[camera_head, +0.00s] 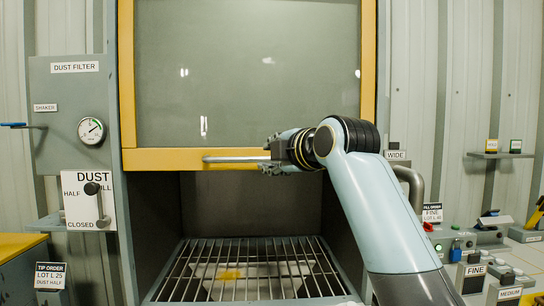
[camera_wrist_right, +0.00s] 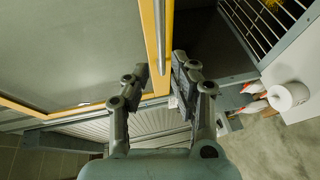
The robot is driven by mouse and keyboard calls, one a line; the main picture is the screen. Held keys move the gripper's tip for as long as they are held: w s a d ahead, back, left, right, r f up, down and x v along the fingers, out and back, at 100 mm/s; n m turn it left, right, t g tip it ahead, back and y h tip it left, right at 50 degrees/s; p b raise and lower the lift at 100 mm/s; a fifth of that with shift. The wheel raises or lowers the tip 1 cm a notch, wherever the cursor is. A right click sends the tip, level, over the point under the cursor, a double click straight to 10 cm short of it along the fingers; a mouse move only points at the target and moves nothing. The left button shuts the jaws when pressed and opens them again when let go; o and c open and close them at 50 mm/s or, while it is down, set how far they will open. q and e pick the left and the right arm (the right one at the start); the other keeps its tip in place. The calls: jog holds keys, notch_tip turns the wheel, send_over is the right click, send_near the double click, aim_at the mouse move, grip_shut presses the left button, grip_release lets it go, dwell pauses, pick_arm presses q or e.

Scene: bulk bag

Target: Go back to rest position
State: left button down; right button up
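My right gripper (camera_head: 272,155) is at the right part of the handle bar (camera_head: 232,159) on the yellow-framed sash (camera_head: 160,159). The sash is raised above the grated opening. In the right wrist view my right gripper (camera_wrist_right: 160,78) has its fingers apart. The handle bar (camera_wrist_right: 158,22) and yellow frame edge (camera_wrist_right: 150,40) run between them, with gaps beside the bar. No other thing is seen in its grasp. My left gripper is not in view.
Below the sash is a metal grate (camera_head: 245,275) with a yellow patch under it. A dust filter panel (camera_head: 75,130) with gauge and lever stands left. Right are a control console (camera_head: 470,240), a curved grey pipe (camera_head: 415,185) and a small shelf (camera_head: 500,155).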

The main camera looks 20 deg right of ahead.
jog(key=s+d+f+m+g+h, duration=0.1)
jog(key=s+f+m+g, duration=0.25)
jog(key=s+f, duration=0.45)
jog(key=s+d+f+m+g, duration=0.2)
jog(key=s+f+m, duration=0.25)
jog(key=f, duration=0.65)
jog(key=s+d+f+m+g+h, duration=0.1)
jog(key=s+d+f+m+g, duration=0.3)
jog(key=s, duration=1)
jog(key=s+a+f+m+g+h, duration=0.15)
jog(key=s+f+m, duration=0.5)
jog(key=s, duration=0.65)
jog(key=s+d+f+g+b, duration=0.15)
jog(key=f+b, duration=0.45)
jog(key=f, duration=1.5)
jog(key=s+d+f+g+b, duration=0.1)
jog(key=s+d+f+b, duration=0.35)
jog(key=f, duration=1.65)
jog(key=s+a+f+b, duration=0.1)
jog(key=s+f+b, duration=0.3)
jog(key=s+f, duration=0.4)
jog(key=s+f+g+b, duration=0.1)
jog(key=s+f+b, duration=0.4)
jog(key=f, duration=0.8)
jog(key=s, duration=0.3)
jog(key=shift+a+f+y, duration=0.25)
jog(key=shift+a+y, duration=0.1)
